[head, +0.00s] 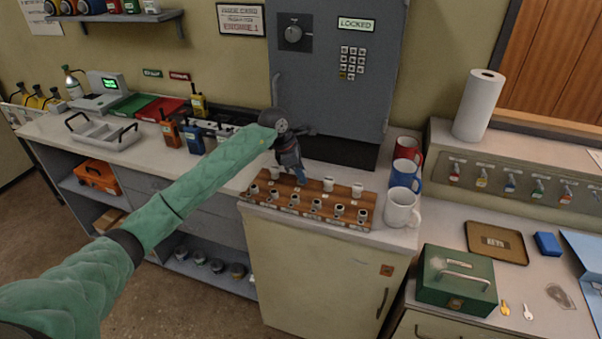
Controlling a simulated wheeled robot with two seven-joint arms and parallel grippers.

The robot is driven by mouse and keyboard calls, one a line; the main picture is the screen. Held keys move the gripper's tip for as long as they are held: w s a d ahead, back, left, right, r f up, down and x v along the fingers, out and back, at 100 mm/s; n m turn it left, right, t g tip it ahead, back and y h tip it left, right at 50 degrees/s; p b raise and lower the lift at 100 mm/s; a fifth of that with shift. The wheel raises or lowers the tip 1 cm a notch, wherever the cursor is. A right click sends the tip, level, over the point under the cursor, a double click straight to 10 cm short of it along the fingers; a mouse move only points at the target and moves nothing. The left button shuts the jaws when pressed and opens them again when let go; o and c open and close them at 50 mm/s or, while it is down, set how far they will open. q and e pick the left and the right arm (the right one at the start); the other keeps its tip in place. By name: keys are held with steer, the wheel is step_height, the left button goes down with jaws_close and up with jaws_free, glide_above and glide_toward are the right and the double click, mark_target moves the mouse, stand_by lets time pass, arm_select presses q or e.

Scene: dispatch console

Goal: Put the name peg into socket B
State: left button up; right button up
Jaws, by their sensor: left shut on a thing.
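My left gripper (300,178) reaches in from the left and points down over the back row of the wooden peg board (309,202). It is shut on the name peg, which is mostly hidden by the fingers. The fingertips are close above the board; I cannot tell whether the peg touches a socket. Several pale pegs or sockets stand in a front row (316,204), and pale ones show in the back row (328,184). The socket letters are too small to read, so I cannot tell which is B. My right gripper is not in view.
Red (407,148), blue (404,174) and white (402,208) mugs stand right of the board. A grey locked cabinet (336,80) rises behind it. Radios (194,138) stand to the left. A green cash box (455,280) sits on the lower counter at the right.

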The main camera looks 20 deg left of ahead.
arm_select(q)
steer(key=shift+f, duration=0.15)
steer(key=o, duration=1)
steer(key=shift+p+v, duration=0.3)
steer(key=shift+v, duration=2.75)
